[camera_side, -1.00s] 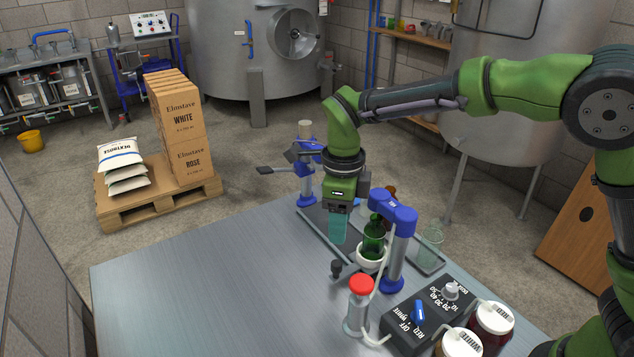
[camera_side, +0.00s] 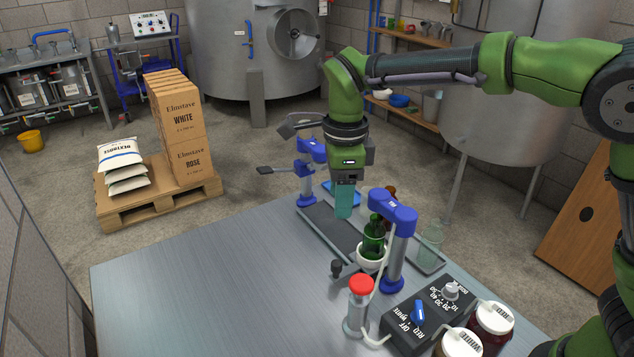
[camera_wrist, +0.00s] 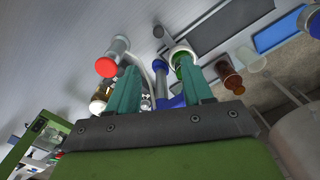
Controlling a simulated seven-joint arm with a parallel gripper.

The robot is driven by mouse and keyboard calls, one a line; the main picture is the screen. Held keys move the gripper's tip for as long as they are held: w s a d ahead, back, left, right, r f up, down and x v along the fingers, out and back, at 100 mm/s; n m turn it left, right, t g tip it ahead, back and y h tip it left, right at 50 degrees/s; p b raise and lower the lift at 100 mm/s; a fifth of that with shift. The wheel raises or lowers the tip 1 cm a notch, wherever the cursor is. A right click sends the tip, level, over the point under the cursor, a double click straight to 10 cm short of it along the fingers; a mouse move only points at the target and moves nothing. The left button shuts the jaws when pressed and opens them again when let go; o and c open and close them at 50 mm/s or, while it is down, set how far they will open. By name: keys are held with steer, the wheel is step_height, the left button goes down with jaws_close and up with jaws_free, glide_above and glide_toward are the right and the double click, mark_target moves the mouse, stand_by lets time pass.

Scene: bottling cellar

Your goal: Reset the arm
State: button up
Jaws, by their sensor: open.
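My gripper (camera_side: 344,201) points down above the tray area behind the blue filling stand, with teal fingers. In the wrist view my gripper (camera_wrist: 160,92) shows its two teal fingers spread apart with nothing held between them. The bottle also shows in the wrist view (camera_wrist: 185,70), beyond the right finger. My gripper is apart from the bottle, up and to its left in the side view.
A red-capped cylinder (camera_side: 359,308), a control box (camera_side: 433,315) and jars (camera_side: 491,328) crowd the table's right end. A clear bottle (camera_side: 430,243) and a second blue stand (camera_side: 307,170) flank the tray (camera_side: 324,226). The table's left part (camera_side: 200,285) is clear.

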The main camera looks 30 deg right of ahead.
steer(key=s+d+r+n+t+y, duration=0.1)
steer(key=s+d+r+n+t, duration=0.1)
steer(key=s+d+n, duration=0.4)
steer(key=s+d+r+n+t+y, duration=0.1)
steer(key=s+d+n+t, duration=0.4)
steer(key=s+n, duration=0.7)
steer(key=d+r+n, duration=0.1)
steer(key=d, duration=0.1)
steer(key=shift+s+d+n, duration=0.15)
steer(key=shift+d+n, duration=0.15)
